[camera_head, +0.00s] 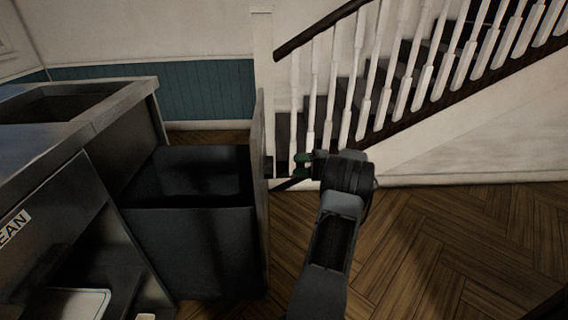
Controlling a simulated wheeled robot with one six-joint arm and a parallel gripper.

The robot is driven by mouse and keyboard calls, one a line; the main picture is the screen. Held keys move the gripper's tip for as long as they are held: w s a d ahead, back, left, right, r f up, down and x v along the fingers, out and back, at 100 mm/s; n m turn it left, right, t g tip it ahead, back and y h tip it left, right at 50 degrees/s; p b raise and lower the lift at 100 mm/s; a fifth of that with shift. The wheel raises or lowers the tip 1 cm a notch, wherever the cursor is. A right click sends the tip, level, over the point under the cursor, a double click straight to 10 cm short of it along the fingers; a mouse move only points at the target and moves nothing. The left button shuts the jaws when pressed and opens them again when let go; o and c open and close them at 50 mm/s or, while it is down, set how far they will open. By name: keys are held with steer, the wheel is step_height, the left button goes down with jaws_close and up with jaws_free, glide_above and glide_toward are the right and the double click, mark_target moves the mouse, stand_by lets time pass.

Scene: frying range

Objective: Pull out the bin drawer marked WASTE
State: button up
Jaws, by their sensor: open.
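A drawer stands pulled out to the right from a dark cabinet, with a dark bin (190,230) in it. Its front panel (260,200) shows nearly edge-on. A small dark handle (269,167) sticks out from the panel's outer side. No WASTE mark is in sight, as the panel's outer face is turned away. My gripper (300,165), with green at its fingers, is open just to the right of the handle. A small gap seems to part them, and nothing shows between the fingers.
The cabinet top (110,115) has a rectangular opening. A label ending in "EAN" (14,229) is on the cabinet at left, above an open space with a pale tray (75,303). A staircase with white balusters (362,100) stands behind. Wooden floor (450,250) at right is clear.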

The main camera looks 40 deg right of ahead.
steer(key=p+v, duration=0.1)
steer(key=v, duration=0.4)
steer(key=shift+s+d, duration=0.2)
stand_by(0.5)
